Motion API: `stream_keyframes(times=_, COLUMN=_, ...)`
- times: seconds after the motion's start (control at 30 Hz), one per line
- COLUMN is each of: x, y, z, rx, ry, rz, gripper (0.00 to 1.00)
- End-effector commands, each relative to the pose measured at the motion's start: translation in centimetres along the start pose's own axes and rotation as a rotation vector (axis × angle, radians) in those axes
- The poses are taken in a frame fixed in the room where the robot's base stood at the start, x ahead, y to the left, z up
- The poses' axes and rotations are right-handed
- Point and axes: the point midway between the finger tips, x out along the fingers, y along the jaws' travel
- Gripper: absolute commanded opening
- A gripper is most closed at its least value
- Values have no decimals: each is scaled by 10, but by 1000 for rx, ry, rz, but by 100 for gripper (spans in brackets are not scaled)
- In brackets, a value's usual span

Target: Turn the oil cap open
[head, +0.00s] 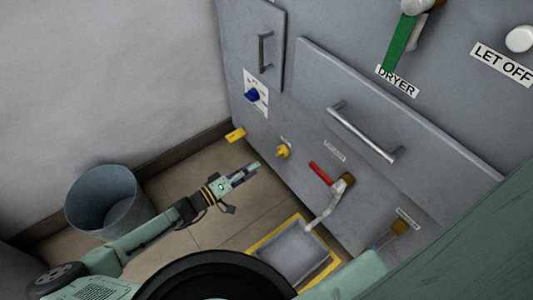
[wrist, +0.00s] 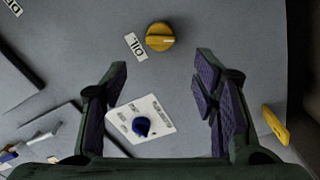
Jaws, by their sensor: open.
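The oil cap is a round yellow knob (wrist: 160,37) with a light line across its face, beside a white OIL label (wrist: 136,46). It also shows low on the grey panel in the head view (head: 282,151). My gripper (head: 252,172) is open and empty, apart from the panel and a little left of and below the cap in the head view. In the wrist view my gripper's fingers (wrist: 161,66) are spread wide, with the cap beyond their tips near the top. The cap is unobstructed in both views.
A blue knob (head: 252,96) on a white plate and a yellow piece (head: 236,134) are near the cap. A red-handled valve (head: 321,173) stands right of it, above a yellow-edged tray (head: 290,252). A bucket (head: 104,202) stands left. Open floor lies under my gripper.

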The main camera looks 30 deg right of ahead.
Motion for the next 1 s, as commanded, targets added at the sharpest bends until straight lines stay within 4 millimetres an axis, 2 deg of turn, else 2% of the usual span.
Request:
stream_keyframes(times=0.17, x=25, y=0, z=2, rx=-1, ry=-3, rz=3, gripper=54)
stream_keyframes(times=0.4, x=71, y=-1, z=2, rx=1, ry=-3, rz=1, gripper=54)
stream_keyframes(times=0.6, x=97, y=-1, z=2, rx=1, ry=-2, rz=-1, gripper=54)
stream_keyframes(times=0.77, x=104, y=0, z=1, rx=2, ry=-1, rz=-1, gripper=54)
stream_keyframes(times=1.0, x=105, y=0, z=1, rx=2, ry=-1, rz=-2, gripper=54)
